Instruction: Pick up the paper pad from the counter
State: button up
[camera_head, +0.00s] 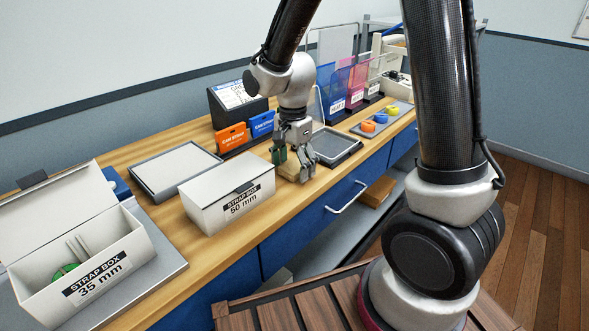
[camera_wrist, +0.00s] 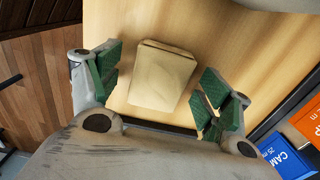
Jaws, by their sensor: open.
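The paper pad (camera_wrist: 162,75) is a tan, block-like pad lying on the wooden counter (camera_wrist: 205,30). In the wrist view it lies between and a little beyond the green-padded fingers of my gripper (camera_wrist: 158,88), with gaps on both sides. The fingers stand apart and hold nothing. In the head view my gripper (camera_head: 294,160) points down over the counter, to the right of the closed 50 mm strap box (camera_head: 228,197). The pad (camera_head: 290,167) is mostly hidden there behind the fingers.
An open 35 mm strap box (camera_head: 85,270) stands at the near left, and a grey tray (camera_head: 150,186) lies behind the closed box. Orange and blue packs (camera_head: 232,137) stand behind my gripper. A dark-rimmed tray (camera_head: 342,157) lies just to its right, close by.

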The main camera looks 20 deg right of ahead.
jog(key=c, duration=0.8)
jog(key=shift+r, duration=0.1)
